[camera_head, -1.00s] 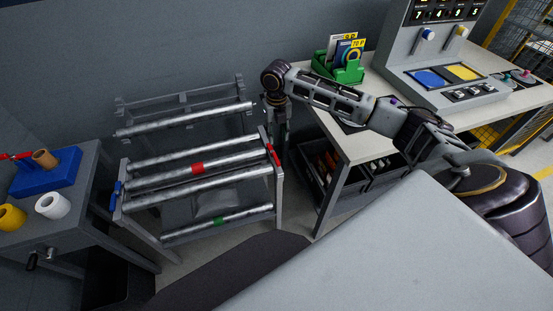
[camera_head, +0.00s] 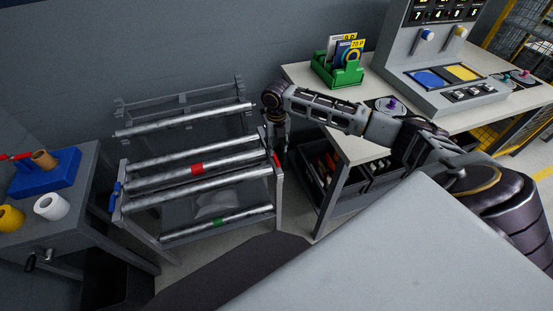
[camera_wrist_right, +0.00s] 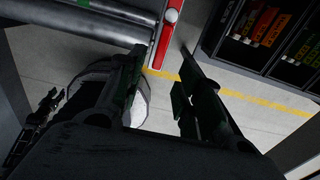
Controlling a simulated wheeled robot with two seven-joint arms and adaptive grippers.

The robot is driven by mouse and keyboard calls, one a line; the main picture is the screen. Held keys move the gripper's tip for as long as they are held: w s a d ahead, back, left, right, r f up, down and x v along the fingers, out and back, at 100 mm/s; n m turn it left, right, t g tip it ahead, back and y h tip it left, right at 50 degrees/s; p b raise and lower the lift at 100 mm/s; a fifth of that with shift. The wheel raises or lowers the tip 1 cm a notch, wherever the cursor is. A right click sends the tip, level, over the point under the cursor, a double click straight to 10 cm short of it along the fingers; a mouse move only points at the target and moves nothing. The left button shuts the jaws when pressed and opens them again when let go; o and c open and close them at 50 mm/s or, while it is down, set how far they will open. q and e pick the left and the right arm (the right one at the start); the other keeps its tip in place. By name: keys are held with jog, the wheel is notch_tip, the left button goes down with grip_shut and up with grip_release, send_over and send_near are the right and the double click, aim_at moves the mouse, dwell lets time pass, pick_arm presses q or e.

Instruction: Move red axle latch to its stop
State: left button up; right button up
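The red axle latch (camera_head: 277,160) is at the right end of the grey roller rack (camera_head: 279,205) in the head view, partly hidden behind my right gripper (camera_head: 276,148). In the right wrist view the red latch (camera_wrist_right: 164,38) is a narrow red bar with a round pale pivot at its upper part. My right gripper (camera_wrist_right: 162,62) points down with its two dark fingers apart, and the latch's lower end shows between or just beyond the fingertips. I cannot tell whether they touch it. Nothing is held. My left gripper is out of view.
A blue latch (camera_head: 116,195) sits at the rack's left end. Metal rollers with red and green bands lie across the rack. A workbench (camera_head: 363,150) with dark bins (camera_head: 318,168) below stands close on the right. A grey table (camera_head: 87,205) stands on the left.

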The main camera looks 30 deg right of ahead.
aim_at(277, 160)
notch_tip(277, 160, down, 6)
jog(key=shift+f, duration=0.25)
jog(key=shift+f+b, duration=0.3)
jog(key=shift+f, duration=0.3)
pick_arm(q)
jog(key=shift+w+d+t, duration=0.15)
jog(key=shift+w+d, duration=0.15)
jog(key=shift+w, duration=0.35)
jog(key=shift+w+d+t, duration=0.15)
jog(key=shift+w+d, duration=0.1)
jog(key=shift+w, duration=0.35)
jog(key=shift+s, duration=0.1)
pick_arm(e)
jog(key=shift+c, duration=0.8)
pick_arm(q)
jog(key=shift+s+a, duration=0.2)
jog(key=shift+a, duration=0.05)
pick_arm(e)
grip_shut()
